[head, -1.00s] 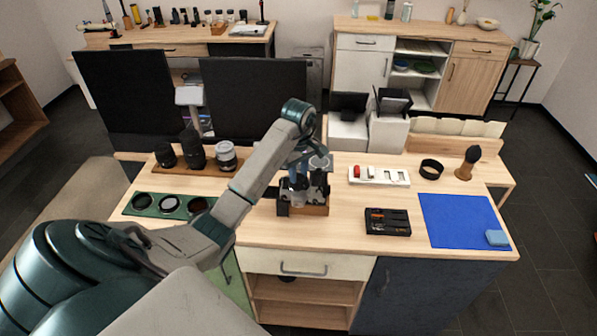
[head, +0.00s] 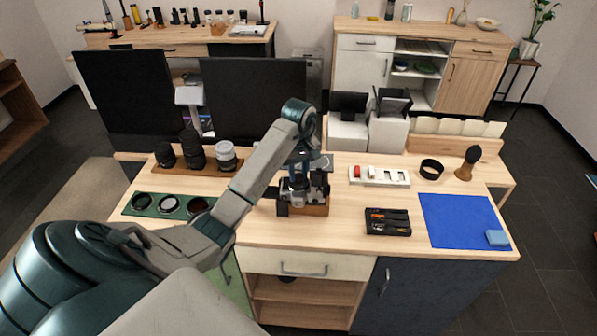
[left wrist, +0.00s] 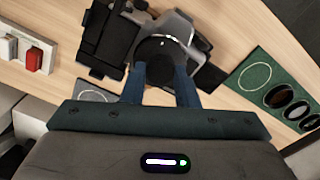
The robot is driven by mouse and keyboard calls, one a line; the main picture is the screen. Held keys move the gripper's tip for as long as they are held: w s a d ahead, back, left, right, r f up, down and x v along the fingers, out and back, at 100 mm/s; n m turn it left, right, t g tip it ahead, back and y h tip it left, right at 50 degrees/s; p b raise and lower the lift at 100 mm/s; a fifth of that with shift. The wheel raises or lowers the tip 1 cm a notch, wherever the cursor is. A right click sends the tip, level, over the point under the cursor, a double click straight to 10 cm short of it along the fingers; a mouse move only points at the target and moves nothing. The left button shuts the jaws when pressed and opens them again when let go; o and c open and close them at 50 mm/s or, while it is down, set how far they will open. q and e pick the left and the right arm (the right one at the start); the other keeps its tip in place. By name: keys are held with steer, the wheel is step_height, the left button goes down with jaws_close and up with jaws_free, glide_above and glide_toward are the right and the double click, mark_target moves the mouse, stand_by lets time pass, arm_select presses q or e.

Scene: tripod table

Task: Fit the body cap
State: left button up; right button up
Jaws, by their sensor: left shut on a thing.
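The camera body (head: 317,190), grey and black, sits on a small wooden stand (head: 316,210) at the middle of the table. My left gripper (head: 296,178) reaches down over it from above. In the left wrist view its two blue fingers (left wrist: 160,82) are shut on a round black body cap (left wrist: 160,58). The cap lies over the front of the camera body (left wrist: 186,27). Whether the cap touches the mount or is seated in it cannot be told. In the head view the gripper hides the cap. My right gripper is not in view.
Several lenses (head: 195,152) stand on a wooden rack at the left, behind a green filter tray (head: 150,212). A black tray (head: 387,222), a white holder (head: 379,177), a black ring (head: 432,168), a brush (head: 467,163) and a blue mat (head: 460,222) lie to the right.

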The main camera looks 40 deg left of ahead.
arm_select(q)
steer(key=shift+s+f+m, duration=0.1)
steer(key=shift+f+m, duration=0.05)
steer(key=shift+m, duration=0.55)
steer(key=shift+m, duration=1.5)
steer(key=shift+f, duration=0.1)
steer(key=shift+m, duration=0.7)
jaws_close()
steer(key=o, duration=0.7)
jaws_free()
steer(key=o, duration=0.7)
steer(key=shift+c, duration=0.2)
steer(key=shift+a, duration=0.1)
steer(key=shift+r, duration=0.3)
